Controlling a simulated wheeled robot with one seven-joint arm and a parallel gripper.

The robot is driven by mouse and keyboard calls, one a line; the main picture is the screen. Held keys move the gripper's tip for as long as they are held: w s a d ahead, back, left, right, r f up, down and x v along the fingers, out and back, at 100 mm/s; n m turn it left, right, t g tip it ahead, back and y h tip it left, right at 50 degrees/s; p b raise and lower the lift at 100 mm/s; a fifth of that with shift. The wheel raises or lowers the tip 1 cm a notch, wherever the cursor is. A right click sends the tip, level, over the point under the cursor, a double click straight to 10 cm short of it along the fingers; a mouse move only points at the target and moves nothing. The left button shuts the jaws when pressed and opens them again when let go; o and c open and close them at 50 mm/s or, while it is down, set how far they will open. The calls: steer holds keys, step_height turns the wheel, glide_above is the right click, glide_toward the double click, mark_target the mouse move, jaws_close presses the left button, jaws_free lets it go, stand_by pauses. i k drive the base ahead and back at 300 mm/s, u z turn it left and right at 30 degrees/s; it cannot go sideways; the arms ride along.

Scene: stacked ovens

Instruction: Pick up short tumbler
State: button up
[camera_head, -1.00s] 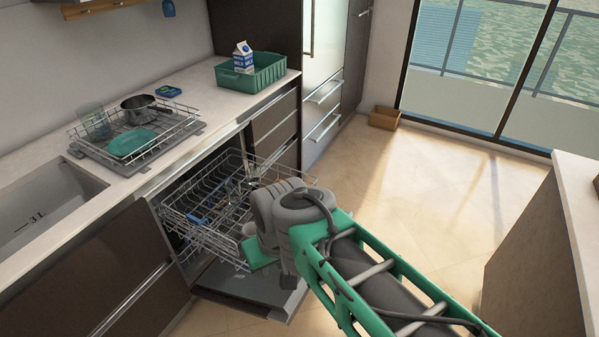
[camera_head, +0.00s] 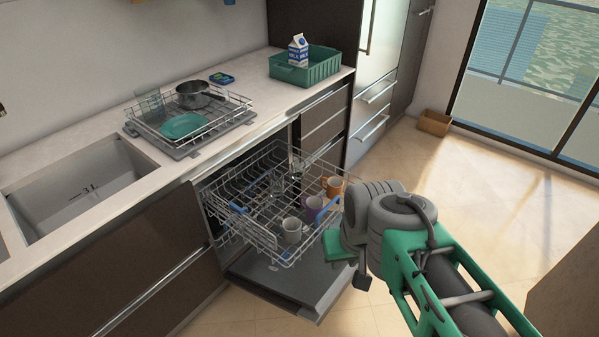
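A small clear glass (camera_head: 277,184) stands in the pulled-out upper dishwasher rack (camera_head: 225,190); it may be the short tumbler, but it is too small to be sure. A clear stemmed glass (camera_head: 295,166) stands just behind it. A taller clear glass (camera_head: 151,105) stands on the counter's drying rack. My gripper (camera_head: 362,281) seems to be the small dark end below my arm's grey wrist joints, to the right of the dishwasher rack. I cannot make out its fingers or whether it holds anything.
A grey mug (camera_head: 291,230), a purple mug (camera_head: 313,208) and an orange mug (camera_head: 332,187) stand in the dishwasher rack. The open dishwasher door (camera_head: 300,290) lies low beneath it. A green crate (camera_head: 320,70) with a milk carton (camera_head: 298,48) sits on the counter.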

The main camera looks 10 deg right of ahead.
mark_target(298, 166)
steer(key=z, duration=1)
steer(key=i, duration=1.35)
steer(key=u, duration=2.85)
steer(key=i, duration=0.5)
